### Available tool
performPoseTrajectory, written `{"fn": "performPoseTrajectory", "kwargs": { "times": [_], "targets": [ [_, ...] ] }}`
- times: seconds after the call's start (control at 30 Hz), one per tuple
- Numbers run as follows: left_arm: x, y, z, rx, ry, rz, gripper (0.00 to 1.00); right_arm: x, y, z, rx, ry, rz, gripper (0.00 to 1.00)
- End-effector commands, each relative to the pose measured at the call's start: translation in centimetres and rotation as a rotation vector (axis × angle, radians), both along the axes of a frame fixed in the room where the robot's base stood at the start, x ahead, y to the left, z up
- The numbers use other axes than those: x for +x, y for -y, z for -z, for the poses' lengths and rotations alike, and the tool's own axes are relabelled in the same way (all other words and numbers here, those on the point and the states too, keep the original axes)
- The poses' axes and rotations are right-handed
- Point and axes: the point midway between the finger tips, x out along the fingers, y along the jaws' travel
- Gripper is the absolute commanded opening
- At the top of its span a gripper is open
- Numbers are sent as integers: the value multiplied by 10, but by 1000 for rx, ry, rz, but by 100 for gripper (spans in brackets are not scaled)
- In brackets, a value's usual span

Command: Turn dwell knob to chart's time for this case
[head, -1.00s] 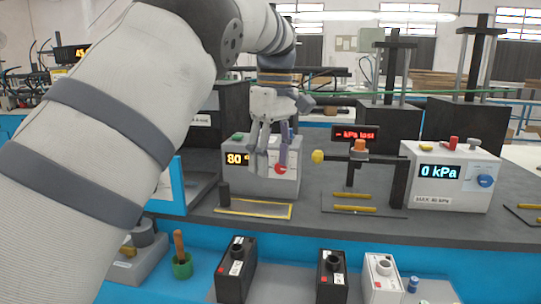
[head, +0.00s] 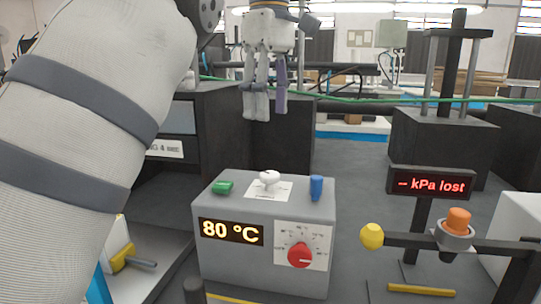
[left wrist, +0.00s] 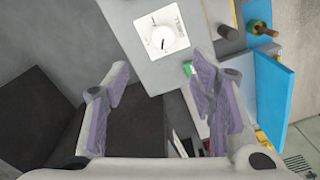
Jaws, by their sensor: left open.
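A grey control box (head: 245,238) shows "80 °C" on its front display (head: 231,232). A red knob (head: 300,255) sits on a marked scale on its front. On its top, a white knob (head: 268,178) sits on a white plate between a green button (head: 222,187) and a blue lever (head: 316,188). The left wrist view shows this white knob (left wrist: 161,39) on its dial; the lettering is too small to read surely. My left gripper (head: 258,108) is open and empty, raised above the box and apart from it. My right gripper is not in view. No readable chart shows.
Right of the box stand a red "kPa lost" sign (head: 431,184), a bar with a yellow ball end (head: 372,236) and an orange-topped part (head: 458,221). A dark press frame (head: 445,135) is behind. My left arm fills the left side.

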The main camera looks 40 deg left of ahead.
Motion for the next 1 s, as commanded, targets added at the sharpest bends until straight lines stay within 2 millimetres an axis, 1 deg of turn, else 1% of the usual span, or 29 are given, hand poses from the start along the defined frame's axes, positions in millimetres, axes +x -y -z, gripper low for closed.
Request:
{"fn": "performPoseTrajectory", "kwargs": {
  "times": [0.07, 0.13, 0.23, 0.27, 0.5, 0.63, 0.8, 1.0],
  "targets": [
    [-1, 0, 0, 0, 1, 1, 51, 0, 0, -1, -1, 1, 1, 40],
    [-1, 1, 5, -1, 1, 1, 51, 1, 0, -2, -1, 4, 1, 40],
    [-2, 1, 19, -1, 0, 0, 51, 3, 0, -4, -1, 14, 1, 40],
    [-3, 1, 25, -1, 0, -1, 51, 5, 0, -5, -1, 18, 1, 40],
    [-3, 1, 85, -1, 3, 1, 51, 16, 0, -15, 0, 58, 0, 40],
    [-2, 1, 108, 0, 3, 2, 51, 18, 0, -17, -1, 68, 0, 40],
    [-1, 1, 120, 0, 2, 2, 51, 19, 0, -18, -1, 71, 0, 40],
    [-1, 1, 121, 0, 1, 2, 51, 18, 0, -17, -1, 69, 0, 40]
  ]
}}
